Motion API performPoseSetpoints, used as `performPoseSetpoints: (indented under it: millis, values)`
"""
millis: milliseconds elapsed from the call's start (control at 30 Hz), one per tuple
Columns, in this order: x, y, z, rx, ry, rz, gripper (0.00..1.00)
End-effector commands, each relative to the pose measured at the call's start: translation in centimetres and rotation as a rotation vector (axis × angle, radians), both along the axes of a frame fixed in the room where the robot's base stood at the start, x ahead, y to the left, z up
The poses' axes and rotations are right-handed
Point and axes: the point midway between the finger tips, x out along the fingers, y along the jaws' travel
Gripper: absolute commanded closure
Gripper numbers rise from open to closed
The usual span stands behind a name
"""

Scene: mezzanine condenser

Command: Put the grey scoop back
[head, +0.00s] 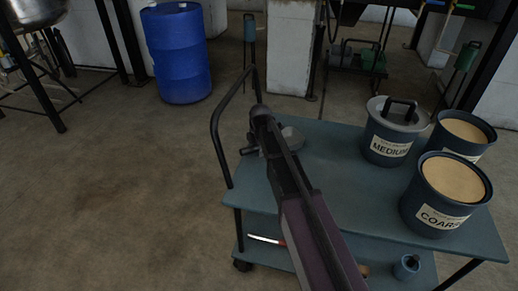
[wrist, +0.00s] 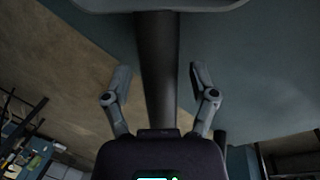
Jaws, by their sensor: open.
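A grey rounded piece (head: 291,138), which looks like part of the grey scoop, shows at the left end of the blue-grey cart top (head: 330,165), beside my arm. In the wrist view a dark straight handle (wrist: 156,60) runs up to a grey rim (wrist: 205,4) at the top edge. My gripper (wrist: 161,78) is open, with one finger on each side of this handle. Gaps show between both fingers and the handle. In the head view my arm hides most of the gripper and the handle.
On the cart's right stand a lidded MEDIUM tub (head: 388,149), an open COARSE tub (head: 420,218) with tan contents and a third tan-filled tub (head: 478,152). The cart's black push rail (head: 214,130) rises at left. A small pot (head: 406,267) sits below. A blue barrel (head: 180,55) stands behind.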

Motion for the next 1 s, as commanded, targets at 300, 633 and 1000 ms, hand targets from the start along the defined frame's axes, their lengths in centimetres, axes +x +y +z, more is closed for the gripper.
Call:
performPoseSetpoints:
  millis: [300, 633, 1000]
  values:
    - [-0.2, 0.0, 1.3, 0.0, 0.0, 0.0, 0.25]
    - [-0.7, -0.2, 4.1, 0.0, 0.0, 0.0, 0.25]
    - [-1.3, -0.4, 7.2, 0.0, 0.0, 0.0, 0.25]
